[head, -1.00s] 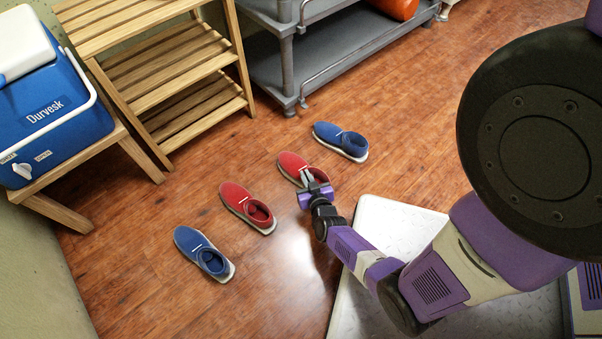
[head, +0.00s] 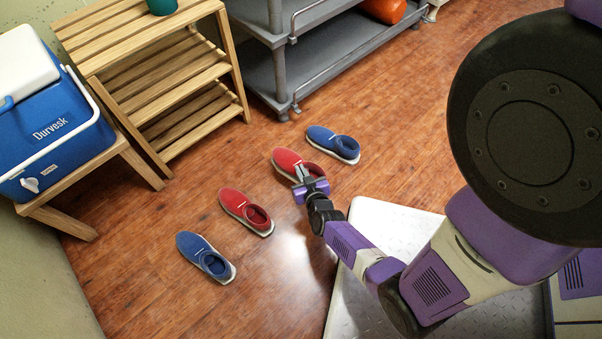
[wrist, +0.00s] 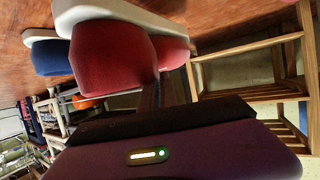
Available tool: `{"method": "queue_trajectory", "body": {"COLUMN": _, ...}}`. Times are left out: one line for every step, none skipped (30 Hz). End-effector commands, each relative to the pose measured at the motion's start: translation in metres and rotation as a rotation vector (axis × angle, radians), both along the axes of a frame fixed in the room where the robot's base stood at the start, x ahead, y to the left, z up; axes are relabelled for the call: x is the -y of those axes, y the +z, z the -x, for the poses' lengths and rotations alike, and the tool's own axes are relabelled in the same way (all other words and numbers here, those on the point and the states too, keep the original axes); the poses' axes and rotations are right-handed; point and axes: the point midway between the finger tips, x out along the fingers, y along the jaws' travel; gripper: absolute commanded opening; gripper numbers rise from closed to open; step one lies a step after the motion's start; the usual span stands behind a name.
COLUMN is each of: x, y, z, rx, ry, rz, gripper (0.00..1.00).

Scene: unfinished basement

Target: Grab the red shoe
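Two red shoes show in the head view. The right one, the red shoe (head: 286,160), has my gripper (head: 302,174) at its heel opening, with the fingers closed on its collar. In the wrist view this red shoe (wrist: 112,60) fills the upper left, its pale sole toward the top, right beside the fingers. The fingertips are partly hidden by the shoe.
A blue shoe (head: 322,137) lies just beyond the held shoe, and another blue shoe (head: 196,247) at the lower left. A wooden slatted rack (head: 190,84), a grey shelf cart (head: 262,72) and a blue cooler (head: 55,140) stand behind. The floor between is clear.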

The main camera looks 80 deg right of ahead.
Motion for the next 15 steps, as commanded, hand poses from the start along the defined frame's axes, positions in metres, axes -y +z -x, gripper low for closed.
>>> {"method": "queue_trajectory", "body": {"x": 0.000, "y": 0.024, "z": 0.000, "rx": 0.002, "ry": -0.002, "rz": 0.002, "gripper": 0.00}}
{"method": "queue_trajectory", "body": {"x": 0.001, "y": 0.032, "z": 0.000, "rx": 0.002, "ry": -0.002, "rz": 0.003, "gripper": 0.00}}
{"method": "queue_trajectory", "body": {"x": 0.001, "y": 0.042, "z": 0.001, "rx": 0.001, "ry": -0.003, "rz": 0.003, "gripper": 0.00}}
{"method": "queue_trajectory", "body": {"x": 0.001, "y": 0.050, "z": 0.000, "rx": 0.003, "ry": -0.003, "rz": 0.003, "gripper": 0.00}}
{"method": "queue_trajectory", "body": {"x": 0.001, "y": 0.057, "z": 0.000, "rx": 0.003, "ry": -0.004, "rz": 0.003, "gripper": 0.00}}
{"method": "queue_trajectory", "body": {"x": 0.001, "y": 0.066, "z": 0.001, "rx": 0.002, "ry": -0.004, "rz": 0.004, "gripper": 0.00}}
{"method": "queue_trajectory", "body": {"x": 0.001, "y": 0.073, "z": 0.001, "rx": 0.002, "ry": -0.003, "rz": 0.003, "gripper": 0.00}}
{"method": "queue_trajectory", "body": {"x": 0.001, "y": 0.079, "z": 0.001, "rx": 0.001, "ry": -0.003, "rz": 0.003, "gripper": 0.00}}
{"method": "queue_trajectory", "body": {"x": 0.001, "y": 0.087, "z": 0.000, "rx": 0.003, "ry": -0.003, "rz": 0.004, "gripper": 0.00}}
{"method": "queue_trajectory", "body": {"x": 0.001, "y": 0.093, "z": 0.000, "rx": 0.003, "ry": -0.004, "rz": 0.003, "gripper": 0.00}}
{"method": "queue_trajectory", "body": {"x": 0.001, "y": 0.098, "z": 0.000, "rx": 0.003, "ry": -0.003, "rz": 0.003, "gripper": 0.00}}
{"method": "queue_trajectory", "body": {"x": 0.001, "y": 0.105, "z": 0.000, "rx": 0.002, "ry": -0.002, "rz": 0.003, "gripper": 0.00}}
{"method": "queue_trajectory", "body": {"x": 0.001, "y": 0.109, "z": 0.000, "rx": 0.002, "ry": -0.003, "rz": 0.003, "gripper": 0.00}}
{"method": "queue_trajectory", "body": {"x": 0.001, "y": 0.113, "z": 0.000, "rx": 0.002, "ry": -0.003, "rz": 0.003, "gripper": 0.00}}
{"method": "queue_trajectory", "body": {"x": 0.001, "y": 0.118, "z": 0.001, "rx": 0.002, "ry": -0.003, "rz": 0.003, "gripper": 0.00}}
